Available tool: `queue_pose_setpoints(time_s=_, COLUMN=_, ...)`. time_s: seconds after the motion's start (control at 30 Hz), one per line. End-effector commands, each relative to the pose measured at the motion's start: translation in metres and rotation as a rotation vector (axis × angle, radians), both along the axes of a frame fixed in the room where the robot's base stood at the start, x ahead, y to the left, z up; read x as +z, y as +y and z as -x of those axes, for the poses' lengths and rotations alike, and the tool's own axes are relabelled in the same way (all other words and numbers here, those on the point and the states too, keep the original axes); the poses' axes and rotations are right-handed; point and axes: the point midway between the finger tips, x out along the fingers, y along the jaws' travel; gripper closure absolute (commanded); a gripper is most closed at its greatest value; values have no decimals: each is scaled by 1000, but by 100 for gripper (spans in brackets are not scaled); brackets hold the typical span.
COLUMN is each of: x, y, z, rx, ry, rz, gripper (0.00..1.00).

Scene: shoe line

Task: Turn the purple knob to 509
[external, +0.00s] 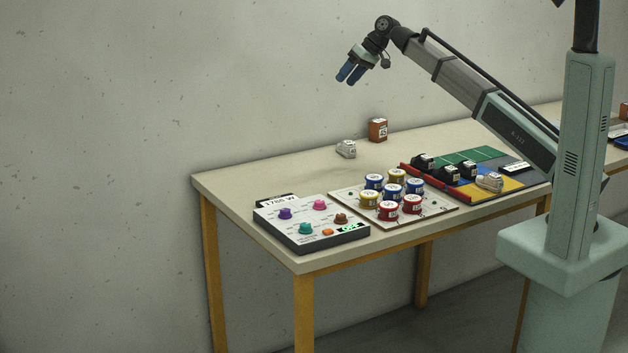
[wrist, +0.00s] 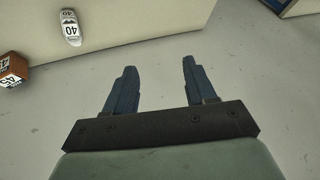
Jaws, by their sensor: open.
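The purple knob (external: 285,214) sits at the upper left of the light control panel (external: 312,240) on the table's near-left end in the external view. A label above it seems to read 1788 W; I cannot read the knob's setting. My gripper (external: 350,75) is raised in the air, well above and behind the panel, near the wall. In the wrist view my gripper (wrist: 155,80) shows two blue fingers apart with nothing between them. The panel and the purple knob are not in the wrist view.
The panel also has pink (external: 319,205), teal (external: 305,228) and brown (external: 341,218) knobs and a green display (external: 349,227). Right of it stands a board with several coloured cans (external: 389,190). A white shoe (external: 346,149) and an orange box (external: 378,130) stand at the back.

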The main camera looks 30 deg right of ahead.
Motion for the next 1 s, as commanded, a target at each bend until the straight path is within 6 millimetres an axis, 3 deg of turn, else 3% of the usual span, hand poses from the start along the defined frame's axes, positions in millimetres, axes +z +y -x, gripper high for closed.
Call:
queue_pose_setpoints(time_s=0.03, x=-8, y=22, z=12, rx=27, ry=2, rz=17, gripper=45)
queue_pose_setpoints(time_s=0.1, x=-16, y=47, z=25, rx=59, ry=2, rz=42, gripper=45)
queue_pose_setpoints(time_s=0.5, x=-61, y=180, z=118, rx=244, ry=-18, rz=184, gripper=45)
queue_pose_setpoints(time_s=0.8, x=-91, y=261, z=202, rx=383, ry=-56, rz=289, gripper=45)
queue_pose_setpoints(time_s=1.0, x=-107, y=300, z=256, rx=464, ry=-88, rz=349, gripper=45)
